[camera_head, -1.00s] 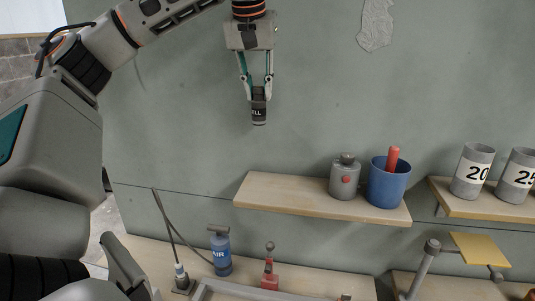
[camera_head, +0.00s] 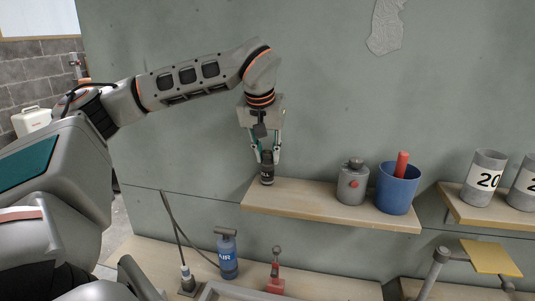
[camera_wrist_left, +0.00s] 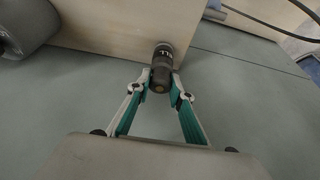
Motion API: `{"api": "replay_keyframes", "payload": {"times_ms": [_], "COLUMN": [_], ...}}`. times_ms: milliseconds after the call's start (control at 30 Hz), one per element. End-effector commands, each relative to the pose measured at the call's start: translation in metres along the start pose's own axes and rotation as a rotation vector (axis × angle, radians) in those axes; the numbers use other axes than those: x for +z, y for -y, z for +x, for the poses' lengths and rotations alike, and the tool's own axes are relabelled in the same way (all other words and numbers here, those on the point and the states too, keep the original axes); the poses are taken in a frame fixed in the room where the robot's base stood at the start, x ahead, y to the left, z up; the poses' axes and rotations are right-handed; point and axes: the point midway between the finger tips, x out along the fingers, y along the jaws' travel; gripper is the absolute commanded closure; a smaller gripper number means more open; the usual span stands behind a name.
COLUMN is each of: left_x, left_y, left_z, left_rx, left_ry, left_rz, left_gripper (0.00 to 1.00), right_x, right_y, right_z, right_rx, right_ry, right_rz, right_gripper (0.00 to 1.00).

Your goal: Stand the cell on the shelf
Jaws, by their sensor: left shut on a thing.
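The cell (camera_head: 267,172) is a small dark cylinder, upright, at the left end of the wooden shelf (camera_head: 310,206). My left gripper (camera_head: 267,155) is shut on its upper part from above. The cell's lower end is at the shelf's surface; I cannot tell whether it touches. In the left wrist view the cell (camera_wrist_left: 162,68) sits between the fingertips (camera_wrist_left: 162,85), with the shelf (camera_wrist_left: 120,30) beyond it. My right gripper is not in view.
A grey canister (camera_head: 353,184) with a red button and a blue cup (camera_head: 396,190) holding a red-handled thing stand further right on the shelf. Numbered grey cups (camera_head: 484,178) stand on another shelf at right. A blue air pump (camera_head: 227,254) and red tool (camera_head: 275,278) are below.

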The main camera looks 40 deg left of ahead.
Motion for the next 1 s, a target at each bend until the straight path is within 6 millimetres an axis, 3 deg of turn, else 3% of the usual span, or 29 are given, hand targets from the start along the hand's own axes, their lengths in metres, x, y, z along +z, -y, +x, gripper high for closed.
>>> {"api": "replay_keyframes", "payload": {"times_ms": [367, 400, 433, 833, 1000], "left_x": [0.002, 0.002, 0.002, 0.0, -0.001], "left_y": [0.0, 0.0, 0.0, 0.0, -0.001], "left_z": [0.004, 0.004, 0.004, 0.001, -0.019], "left_rx": [0.0, 0.001, 0.001, 0.001, 0.003], "left_ry": [-0.001, -0.001, -0.001, -0.002, -0.005], "left_rz": [0.001, 0.001, 0.001, 0.0, 0.0], "left_gripper": [1.0, 0.71, 0.64, 0.62, 0.62], "right_x": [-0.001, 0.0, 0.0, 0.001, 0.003], "right_y": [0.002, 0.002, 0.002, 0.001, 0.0], "right_z": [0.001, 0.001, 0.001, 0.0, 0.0], "right_rx": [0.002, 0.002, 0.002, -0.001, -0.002], "right_ry": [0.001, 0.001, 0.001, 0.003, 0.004], "right_rz": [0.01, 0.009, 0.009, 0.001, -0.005], "right_gripper": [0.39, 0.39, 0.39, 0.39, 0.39]}}
